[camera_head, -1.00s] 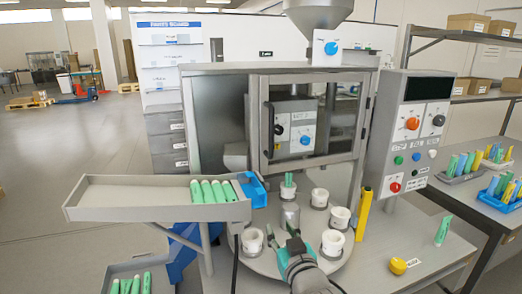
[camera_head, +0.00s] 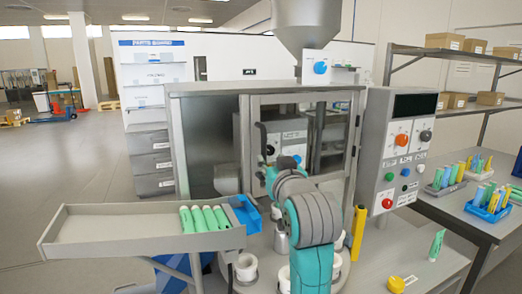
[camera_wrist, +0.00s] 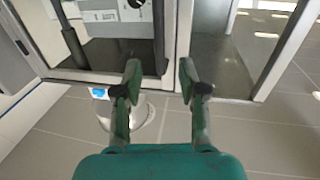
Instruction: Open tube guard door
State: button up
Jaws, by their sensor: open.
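The tube guard door (camera_head: 305,97) is a grey-framed clear panel on the front of the machine, and it looks shut. Its dark upright handle (camera_head: 262,143) is on the door's left side in the head view. In the wrist view, a dark upright bar that looks like this handle (camera_wrist: 159,35) lies ahead between the fingers, beside a grey frame post. My gripper (camera_wrist: 160,82) is open and empty, its two fingers apart. I cannot tell whether they touch the bar. In the head view my arm hides part of the door's lower area and most of the gripper.
A grey tray (camera_head: 100,242) with several green tubes stands at the left. A control panel (camera_head: 400,150) is right of the door. A yellow post (camera_head: 358,233) and white cups (camera_head: 246,266) stand in front. My arm covers much of the round table.

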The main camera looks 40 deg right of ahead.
aim_at(264, 151)
jog(key=x, duration=0.9)
jog(key=shift+w+d, duration=0.15)
jog(key=shift+w, duration=0.15)
grip_shut()
